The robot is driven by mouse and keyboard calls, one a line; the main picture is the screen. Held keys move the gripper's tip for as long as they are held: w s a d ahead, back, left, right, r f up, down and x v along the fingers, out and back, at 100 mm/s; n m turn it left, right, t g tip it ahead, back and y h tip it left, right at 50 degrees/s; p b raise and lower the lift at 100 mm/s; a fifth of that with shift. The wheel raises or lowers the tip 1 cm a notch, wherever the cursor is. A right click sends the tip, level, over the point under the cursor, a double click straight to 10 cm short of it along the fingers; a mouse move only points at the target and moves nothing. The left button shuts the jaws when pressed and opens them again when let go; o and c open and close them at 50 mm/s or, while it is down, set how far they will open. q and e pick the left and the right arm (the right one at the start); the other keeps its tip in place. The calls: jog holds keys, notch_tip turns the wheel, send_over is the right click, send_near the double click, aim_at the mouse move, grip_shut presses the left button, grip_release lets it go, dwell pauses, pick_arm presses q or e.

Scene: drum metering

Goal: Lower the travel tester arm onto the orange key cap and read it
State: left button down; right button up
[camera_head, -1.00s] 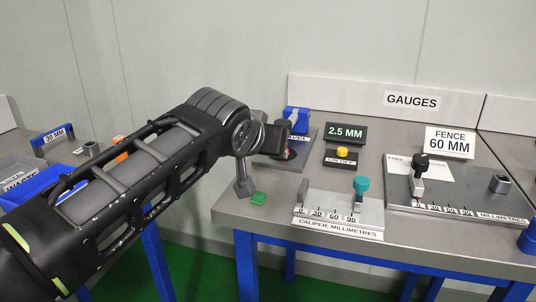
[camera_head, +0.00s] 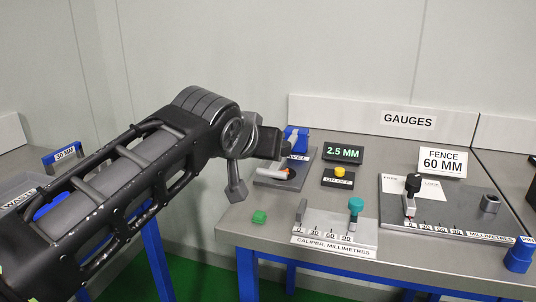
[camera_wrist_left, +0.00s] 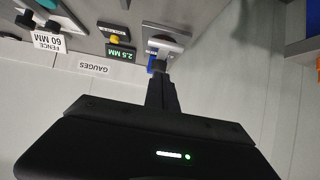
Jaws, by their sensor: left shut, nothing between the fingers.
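The travel tester stands at the back left of the grey bench: a grey base (camera_head: 308,163) with a blue block (camera_head: 303,133) and a pale arm piece at the block. A small orange part (camera_head: 286,170), likely the key cap, shows over a dark round spot, with a pale strip to its left. Whether the tester arm touches it I cannot tell. My left gripper (camera_head: 282,148) is shut and empty, just in front of the blue block in the head view. In the left wrist view its fingers (camera_wrist_left: 158,68) overlap the tester (camera_wrist_left: 168,43). My right gripper is out of view.
A display (camera_head: 343,154) reads 2.5 MM, with a yellow ON/OFF button (camera_head: 340,171) in front. The caliper (camera_head: 335,235), fence plate (camera_head: 450,215) and a green block (camera_head: 259,217) are on the bench.

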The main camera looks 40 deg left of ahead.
pick_arm(q)
jog(key=v, duration=0.6)
jog(key=shift+s+r+p, duration=0.25)
jog(key=shift+s+p, duration=0.05)
jog(key=shift+p, duration=0.15)
dwell(0.4)
